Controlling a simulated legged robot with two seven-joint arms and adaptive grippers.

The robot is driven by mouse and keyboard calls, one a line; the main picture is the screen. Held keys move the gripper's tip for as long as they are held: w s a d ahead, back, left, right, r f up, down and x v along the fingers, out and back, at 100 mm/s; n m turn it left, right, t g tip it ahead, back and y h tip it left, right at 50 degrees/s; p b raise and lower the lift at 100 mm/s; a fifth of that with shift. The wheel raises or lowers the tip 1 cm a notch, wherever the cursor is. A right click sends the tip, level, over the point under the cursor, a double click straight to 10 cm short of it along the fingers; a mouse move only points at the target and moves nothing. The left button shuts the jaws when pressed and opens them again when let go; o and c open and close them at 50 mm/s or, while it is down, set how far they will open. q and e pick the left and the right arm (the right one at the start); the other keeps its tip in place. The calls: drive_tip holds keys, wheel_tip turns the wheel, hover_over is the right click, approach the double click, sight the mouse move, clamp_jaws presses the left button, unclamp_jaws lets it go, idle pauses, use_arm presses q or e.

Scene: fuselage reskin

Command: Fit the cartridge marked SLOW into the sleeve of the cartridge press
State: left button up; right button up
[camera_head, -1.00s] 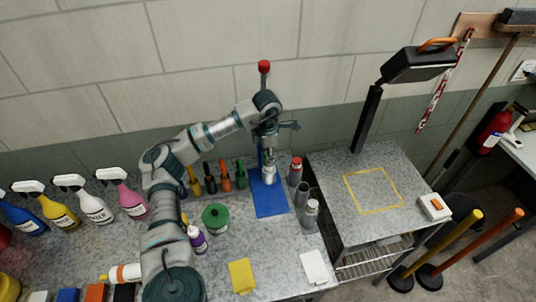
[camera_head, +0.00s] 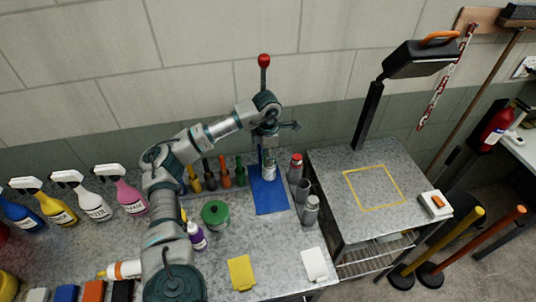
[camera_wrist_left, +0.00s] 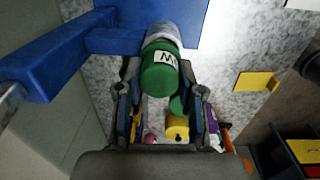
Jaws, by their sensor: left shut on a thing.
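In the left wrist view my left gripper (camera_wrist_left: 160,85) is shut on a cartridge with a green end (camera_wrist_left: 158,72). Its white label shows part of a word upside down, which fits the end of SLOW. A silver cylinder (camera_wrist_left: 163,33) lies in line just beyond it; I cannot tell whether the cartridge is inside it or only against it. The cartridge press (camera_wrist_left: 55,58) has a blue arm and base; in the head view its base plate (camera_head: 271,199) lies below my left gripper (camera_head: 268,145). My wrist hides much of the press. My right gripper is not in view.
A red-topped container (camera_head: 296,166) and a grey one (camera_head: 311,210) stand right of the press. Several bottles and a green jar (camera_head: 215,213) stand to its left. A cart with a yellow square (camera_head: 375,208) adjoins the bench.

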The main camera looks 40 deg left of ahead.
use_arm(q)
drive_tip(key=shift+f+b, duration=0.4)
drive_tip(key=shift+f, duration=0.3)
drive_tip(key=o, duration=1.3)
drive_tip(key=shift+c, duration=0.2)
drive_tip(key=shift+r, duration=0.15)
wheel_tip(320, 180, up, 5)
drive_tip(key=p, duration=0.4)
drive_tip(key=shift+s, duration=0.1)
drive_tip(key=shift+f, duration=0.2)
